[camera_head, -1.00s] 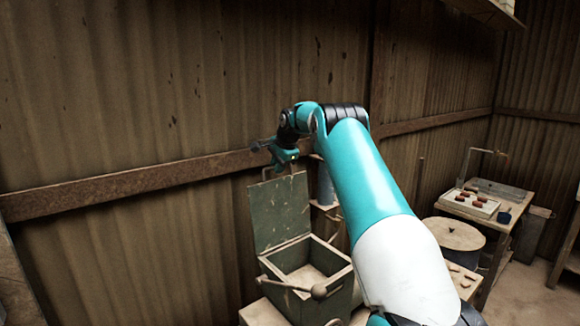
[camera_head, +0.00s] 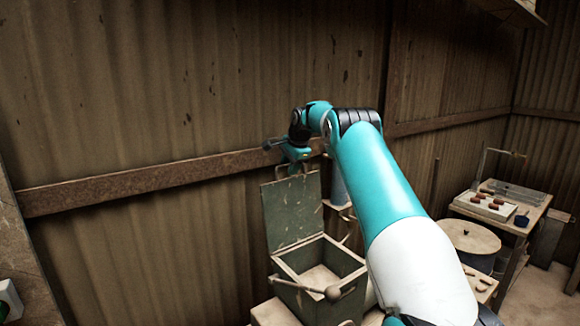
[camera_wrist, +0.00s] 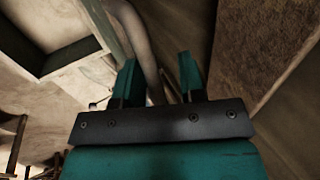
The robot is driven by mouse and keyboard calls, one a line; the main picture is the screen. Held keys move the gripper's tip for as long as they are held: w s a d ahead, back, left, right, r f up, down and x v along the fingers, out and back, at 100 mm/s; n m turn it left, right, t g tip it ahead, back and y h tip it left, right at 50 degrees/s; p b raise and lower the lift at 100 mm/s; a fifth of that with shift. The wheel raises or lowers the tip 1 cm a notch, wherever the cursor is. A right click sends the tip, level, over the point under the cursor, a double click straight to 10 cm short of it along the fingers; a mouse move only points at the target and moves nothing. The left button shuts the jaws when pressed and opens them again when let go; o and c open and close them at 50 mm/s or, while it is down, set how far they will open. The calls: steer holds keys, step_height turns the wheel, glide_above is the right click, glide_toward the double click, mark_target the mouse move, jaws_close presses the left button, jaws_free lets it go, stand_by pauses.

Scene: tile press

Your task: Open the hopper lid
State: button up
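The hopper lid (camera_head: 291,213) is a worn dark green plate. In the head view it stands upright at the back of the open green hopper (camera_head: 313,297), whose pale inside shows. My gripper (camera_head: 290,166) is just above the lid's top edge, by a thin handle there; contact is not clear from this view. In the wrist view my gripper's two teal fingers (camera_wrist: 158,84) are apart, with a grey curved bar (camera_wrist: 140,40) showing in and beyond the gap. The bar does not look clamped.
A lever with a round knob (camera_head: 332,293) crosses the hopper's front. The corrugated wall with a rusty beam (camera_head: 130,187) stands close behind the lid. To the right are a round-topped drum (camera_head: 468,237) and a bench with a white tray (camera_head: 487,206).

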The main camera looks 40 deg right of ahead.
steer(key=v, duration=1.2)
steer(key=shift+b, duration=0.35)
steer(key=shift+r, duration=0.1)
steer(key=a+f+n+y+b, duration=0.1)
steer(key=a+f+n+b, duration=0.2)
steer(key=a, duration=0.7)
steer(key=a+f+n+y+b, duration=0.1)
steer(key=a+f+n+b, duration=0.2)
steer(key=a, duration=0.6)
steer(key=s+a+f+n+g+y+b, duration=0.1)
steer(key=s+a+f+n+b, duration=0.3)
steer(key=a, duration=0.5)
steer(key=s+a+f+n+g+y+b, duration=0.1)
steer(key=s+a+n, duration=0.35)
steer(key=a, duration=0.35)
steer(key=s+a+f+n+g+b, duration=0.1)
steer(key=s+a+f+n, duration=0.3)
steer(key=s, duration=0.5)
steer(key=s+a+f+n+g+b, duration=0.1)
steer(key=s+a+f+n+b, duration=0.3)
steer(key=s+f, duration=0.3)
steer(key=s+a+f+n+y+b, duration=0.1)
steer(key=s+a+f+n, duration=0.3)
steer(key=s, duration=0.8)
steer(key=shift+a+f+g+b, duration=0.4)
steer(key=shift+a+f+b, duration=0.25)
steer(key=shift+a+b, duration=0.15)
steer(key=shift+d+n, duration=0.1)
steer(key=shift+n, duration=0.15)
